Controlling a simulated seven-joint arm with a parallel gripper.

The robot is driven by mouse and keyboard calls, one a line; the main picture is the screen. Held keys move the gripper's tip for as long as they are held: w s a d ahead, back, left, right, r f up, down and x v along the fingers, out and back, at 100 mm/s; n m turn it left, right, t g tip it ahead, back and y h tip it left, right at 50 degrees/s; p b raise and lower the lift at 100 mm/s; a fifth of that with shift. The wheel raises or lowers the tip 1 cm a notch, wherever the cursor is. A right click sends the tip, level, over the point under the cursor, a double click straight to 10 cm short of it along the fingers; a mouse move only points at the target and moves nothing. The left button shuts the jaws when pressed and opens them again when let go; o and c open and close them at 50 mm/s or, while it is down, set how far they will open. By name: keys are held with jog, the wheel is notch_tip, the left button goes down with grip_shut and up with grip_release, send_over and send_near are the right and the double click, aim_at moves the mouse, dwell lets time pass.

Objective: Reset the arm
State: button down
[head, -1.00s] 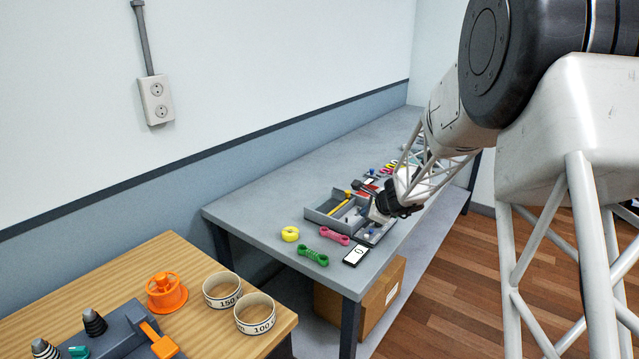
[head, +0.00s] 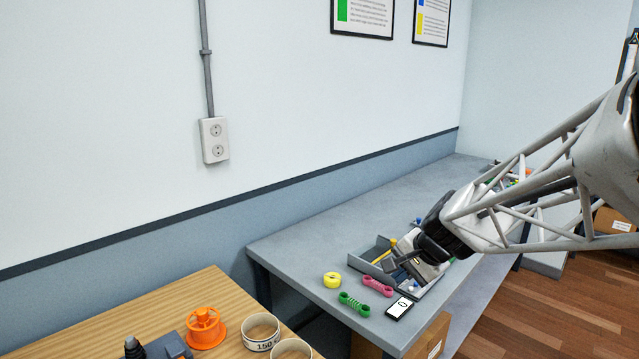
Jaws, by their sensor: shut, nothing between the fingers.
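My gripper (head: 392,263) is at the end of my lattice arm, which reaches in from the right. It is shut and empty. It hangs over the grey tray (head: 366,259) on the grey bench and hides part of that tray and what lies in it. I cannot tell its exact height above the tray.
A wooden table (head: 120,320) holds an orange spool (head: 205,328) and a white cup (head: 261,332). The bench's wall side is clear.

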jog(key=s+d+r+n+g+h, duration=0.1)
jog(key=s+n+h, duration=0.3)
jog(key=s, duration=2.2)
jog(key=n+g, duration=0.1)
jog(key=n, duration=0.4)
jog(key=shift+r+h, duration=0.3)
jog(key=shift+r, duration=0.05)
jog(key=c, duration=1.8)
grip_release()
